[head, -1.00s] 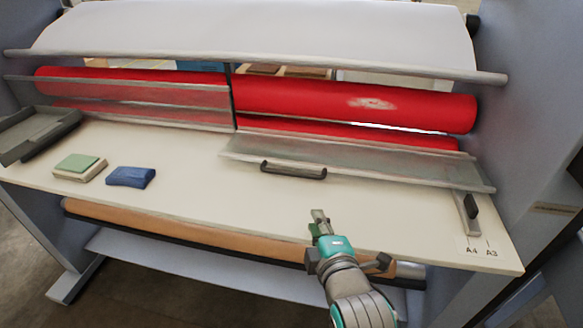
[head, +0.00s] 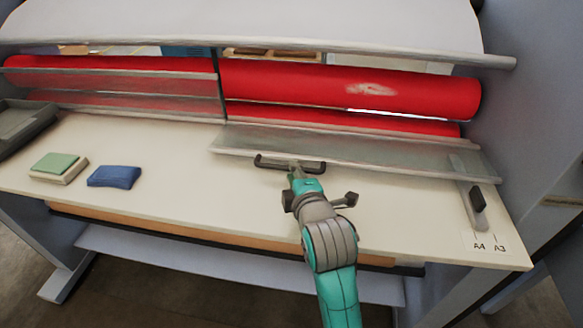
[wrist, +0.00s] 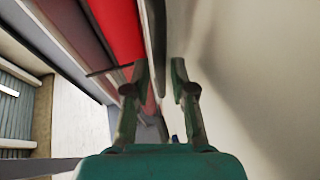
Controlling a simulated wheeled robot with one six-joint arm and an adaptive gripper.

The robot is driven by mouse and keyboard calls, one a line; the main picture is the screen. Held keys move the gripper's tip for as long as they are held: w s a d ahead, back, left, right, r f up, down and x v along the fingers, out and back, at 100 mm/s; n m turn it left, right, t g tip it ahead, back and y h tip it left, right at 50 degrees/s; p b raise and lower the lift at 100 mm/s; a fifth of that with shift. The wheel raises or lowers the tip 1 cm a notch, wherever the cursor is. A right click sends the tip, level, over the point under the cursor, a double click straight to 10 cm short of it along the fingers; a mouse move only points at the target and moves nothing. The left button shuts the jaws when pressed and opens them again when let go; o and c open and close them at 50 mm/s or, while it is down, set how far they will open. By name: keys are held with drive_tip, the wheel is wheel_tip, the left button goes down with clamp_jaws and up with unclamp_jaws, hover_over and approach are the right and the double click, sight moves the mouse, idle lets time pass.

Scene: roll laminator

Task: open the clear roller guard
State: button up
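The clear roller guard (head: 340,146) is a greyish see-through panel in front of the right-hand red roller (head: 350,90). It slopes out over the table, with a pale lower edge. A dark bar handle (head: 309,165) sits on its front edge, left of the panel's middle. My gripper (head: 295,170) is at this handle in the head view, its tips overlapping it; contact cannot be told.
A second clear panel (head: 130,90) stands before the left red roller. A green-topped block (head: 59,167) and a blue block (head: 115,176) lie on the table (head: 200,190) at left. A slide with a dark knob (head: 477,199) is at right, near A4 and A3 marks. Side walls flank the table.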

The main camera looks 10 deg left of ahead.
sight(292, 156)
drive_tip(key=shift+x, duration=1.5)
clamp_jaws()
drive_tip(key=shift+w+r, duration=0.1)
drive_tip(key=shift+r, duration=0.8)
drive_tip(key=shift+w+r, duration=0.15)
drive_tip(key=shift+r, duration=0.75)
unclamp_jaws()
drive_tip(key=v, duration=1.2)
drive_tip(key=shift+f, duration=0.1)
